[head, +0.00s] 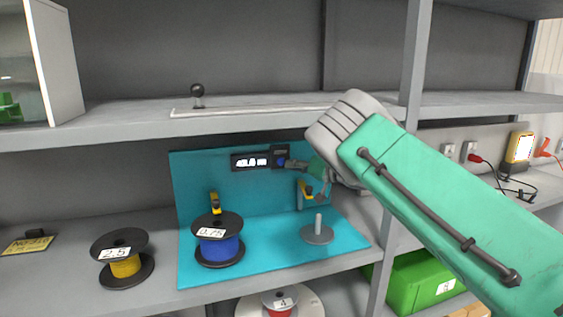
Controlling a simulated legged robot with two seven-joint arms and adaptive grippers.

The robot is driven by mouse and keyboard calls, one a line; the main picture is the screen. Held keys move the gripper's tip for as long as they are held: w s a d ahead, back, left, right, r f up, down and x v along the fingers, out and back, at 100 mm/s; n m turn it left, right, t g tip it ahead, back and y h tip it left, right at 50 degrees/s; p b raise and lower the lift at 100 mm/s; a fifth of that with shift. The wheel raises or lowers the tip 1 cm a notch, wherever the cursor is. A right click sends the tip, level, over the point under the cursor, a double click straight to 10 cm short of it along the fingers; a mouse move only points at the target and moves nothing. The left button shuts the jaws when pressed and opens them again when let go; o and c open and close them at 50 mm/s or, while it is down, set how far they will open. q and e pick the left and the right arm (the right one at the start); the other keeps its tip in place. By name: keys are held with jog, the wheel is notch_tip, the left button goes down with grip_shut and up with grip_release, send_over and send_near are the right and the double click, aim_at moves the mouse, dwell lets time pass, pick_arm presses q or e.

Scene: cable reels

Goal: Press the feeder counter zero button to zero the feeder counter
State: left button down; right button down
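The feeder counter (249,161) is a dark box with lit white digits, mounted on the teal back panel. The digits are too small to read surely. A blue button (281,162) sits on the dark block at its right end. My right gripper (291,165) reaches in from the right, with a dark fingertip just right of the blue button. I cannot tell whether it touches the button. The rest of its fingers is small and partly hidden by my arm, so its opening is unclear. My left gripper is not in view.
A blue cable reel (219,243) marked 0.75 and an empty spindle (317,232) stand on the teal base. A yellow cable reel (124,262) stands left. The upper shelf (130,119) runs above the counter. A yellow-black fitting (215,202) is below it.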

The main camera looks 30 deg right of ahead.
jog(key=shift+s+a+r+p, duration=0.25)
jog(key=shift+a+p, duration=0.15)
jog(key=shift+a, duration=0.25)
jog(key=shift+s+a+r+p, duration=0.1)
jog(key=shift+s+a+p, duration=0.1)
jog(key=shift+a+p, duration=0.35)
jog(key=shift+s+a+r+p, duration=0.2)
jog(key=shift+s+a+p, duration=0.1)
jog(key=shift+a, duration=0.4)
jog(key=s+p, duration=0.1)
jog(key=s, duration=0.1)
jog(key=s+a+p, duration=0.1)
jog(key=s+p, duration=0.1)
jog(key=shift+s, duration=0.4)
jog(key=shift+f, duration=0.1)
